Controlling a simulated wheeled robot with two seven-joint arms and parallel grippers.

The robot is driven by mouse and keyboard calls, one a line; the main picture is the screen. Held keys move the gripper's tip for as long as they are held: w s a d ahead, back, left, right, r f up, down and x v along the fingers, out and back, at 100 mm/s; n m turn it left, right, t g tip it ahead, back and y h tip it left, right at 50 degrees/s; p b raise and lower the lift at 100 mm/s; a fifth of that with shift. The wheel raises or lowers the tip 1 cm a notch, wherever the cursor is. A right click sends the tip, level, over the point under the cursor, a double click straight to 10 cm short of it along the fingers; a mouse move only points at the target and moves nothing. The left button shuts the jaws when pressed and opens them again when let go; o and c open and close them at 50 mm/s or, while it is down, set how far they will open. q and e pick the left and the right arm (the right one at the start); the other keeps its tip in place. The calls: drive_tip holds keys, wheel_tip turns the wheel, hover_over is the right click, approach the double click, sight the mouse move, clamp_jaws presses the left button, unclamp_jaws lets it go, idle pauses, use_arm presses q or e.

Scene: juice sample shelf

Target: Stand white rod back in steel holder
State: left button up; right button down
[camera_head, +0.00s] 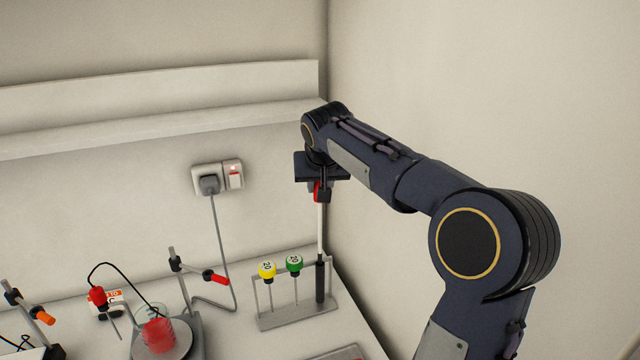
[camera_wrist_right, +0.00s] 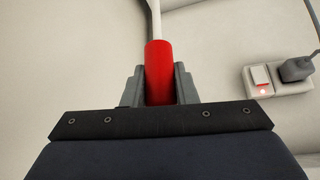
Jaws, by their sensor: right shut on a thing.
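The white rod (camera_head: 320,232) hangs upright from my right gripper (camera_head: 321,194), which is shut on its red cap. The red cap (camera_wrist_right: 160,72) sits between the two grey fingers in the right wrist view, with a short white length showing beyond it. A thicker dark cylinder (camera_head: 320,280) is at the rod's lower end, over the right end of the steel holder (camera_head: 296,316). I cannot tell whether it touches the holder's base. A yellow-capped rod (camera_head: 267,270) and a green-capped rod (camera_head: 294,263) stand in the holder. My left gripper is out of view.
A wall socket with a grey plug (camera_head: 208,183) is left of my gripper; its cable runs down to the bench. A stirrer plate with a beaker of red liquid (camera_head: 158,335) and clamp stands are at left. The right wall is close beside the holder.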

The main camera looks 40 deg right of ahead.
sight(320, 235)
drive_tip(key=shift+f+b, duration=5.85)
drive_tip(key=shift+f, duration=1.4)
idle(0.3)
drive_tip(key=c, duration=1.1)
unclamp_jaws()
